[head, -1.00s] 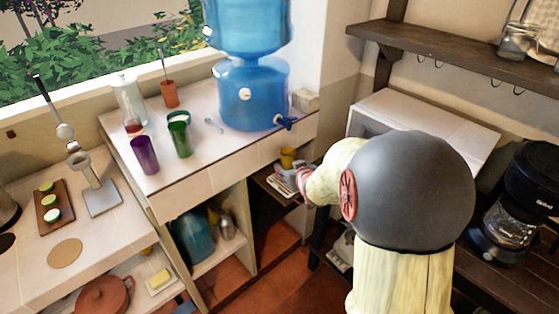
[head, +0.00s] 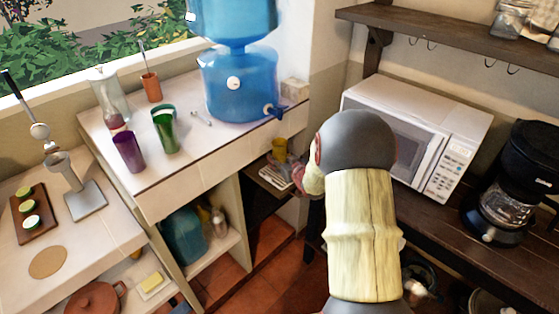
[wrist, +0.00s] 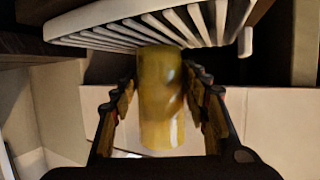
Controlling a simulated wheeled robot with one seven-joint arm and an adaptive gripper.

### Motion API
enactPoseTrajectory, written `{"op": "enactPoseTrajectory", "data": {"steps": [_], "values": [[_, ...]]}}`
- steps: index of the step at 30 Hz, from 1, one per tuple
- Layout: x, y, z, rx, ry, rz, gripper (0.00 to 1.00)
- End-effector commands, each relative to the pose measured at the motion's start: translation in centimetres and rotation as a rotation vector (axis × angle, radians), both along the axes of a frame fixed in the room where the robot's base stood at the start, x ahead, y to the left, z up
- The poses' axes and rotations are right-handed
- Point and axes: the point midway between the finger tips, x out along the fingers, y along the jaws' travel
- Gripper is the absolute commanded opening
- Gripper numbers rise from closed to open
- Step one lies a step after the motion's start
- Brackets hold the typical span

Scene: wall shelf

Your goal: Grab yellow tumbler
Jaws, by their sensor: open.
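The yellow tumbler (head: 279,149) stands on a small low shelf beside the white counter, under the blue water dispenser. In the wrist view the yellow tumbler (wrist: 161,105) is between the two fingers of my gripper (wrist: 160,88). The fingers are open, one on each side, with a narrow gap visible at least on the left. I cannot tell whether the right finger touches it. In the head view my arm reaches to the right of the tumbler, and its fingers are mostly hidden.
A white slatted rack (wrist: 190,22) is close to the tumbler in the wrist view. A purple cup (head: 129,152) and a green cup (head: 166,131) stand on the counter (head: 185,165). A microwave (head: 415,130) and a coffee maker (head: 508,185) are on the right-hand table.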

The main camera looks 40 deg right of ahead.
Motion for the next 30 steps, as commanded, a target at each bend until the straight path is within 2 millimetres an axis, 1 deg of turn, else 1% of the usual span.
{"op": "enactPoseTrajectory", "data": {"steps": [3,10,30], "values": [[0.63,-0.16,-0.13,-0.001,-0.001,0.000,0.46],[0.64,-0.20,-0.02,-0.001,-0.001,0.000,0.45],[0.60,-0.20,-0.07,0.000,-0.001,0.000,0.07]]}}
